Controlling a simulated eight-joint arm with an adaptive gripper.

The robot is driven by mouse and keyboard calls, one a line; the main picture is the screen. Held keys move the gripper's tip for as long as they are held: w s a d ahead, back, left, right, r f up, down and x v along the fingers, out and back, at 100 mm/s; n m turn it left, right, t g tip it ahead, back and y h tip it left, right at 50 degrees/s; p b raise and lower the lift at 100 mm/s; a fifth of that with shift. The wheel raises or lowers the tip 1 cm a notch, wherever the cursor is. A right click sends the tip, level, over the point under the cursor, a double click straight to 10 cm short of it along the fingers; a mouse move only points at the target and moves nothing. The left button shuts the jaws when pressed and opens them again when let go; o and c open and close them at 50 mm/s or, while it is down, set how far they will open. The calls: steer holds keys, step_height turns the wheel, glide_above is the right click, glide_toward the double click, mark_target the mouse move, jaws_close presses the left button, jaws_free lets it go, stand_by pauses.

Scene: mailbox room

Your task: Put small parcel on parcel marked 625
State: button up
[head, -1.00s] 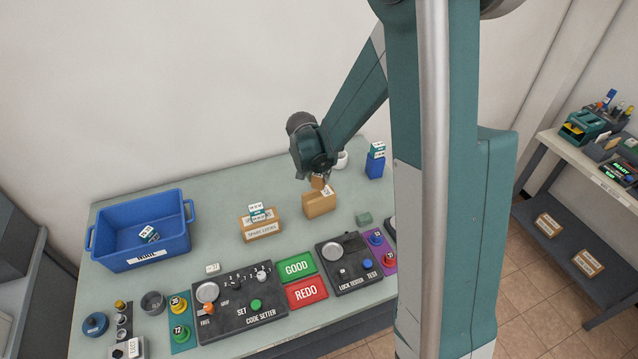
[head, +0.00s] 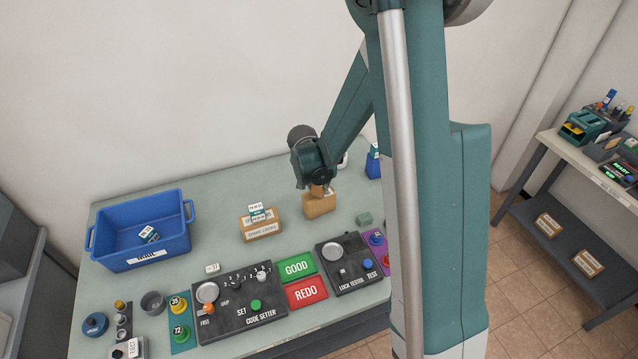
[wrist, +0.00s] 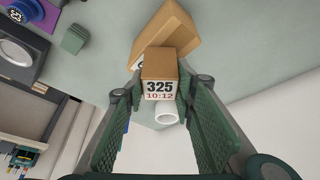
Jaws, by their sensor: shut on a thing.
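My gripper (head: 318,188) is shut on a small brown parcel (wrist: 160,65), whose white label reads 325 and 10:12. The small parcel sits between the two green finger pads in the wrist view. A larger brown parcel (head: 319,207) stands on the table under my gripper in the head view. It also shows just past the small parcel in the wrist view (wrist: 182,32). Its label is mostly hidden, so I cannot read its number. I cannot tell whether the small parcel touches its top.
A spare-locks box (head: 262,231) stands left of the larger parcel, with a blue mail bin (head: 115,250) further left. A green block (head: 364,219) lies to the right. A white cup (wrist: 166,113) and a blue box (head: 373,168) stand behind. Control panels line the front edge.

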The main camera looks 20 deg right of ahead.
steer(key=shift+f, duration=0.15)
steer(key=o, duration=0.9)
steer(key=v, duration=1.2)
steer(key=shift+r, duration=0.3)
stand_by(0.6)
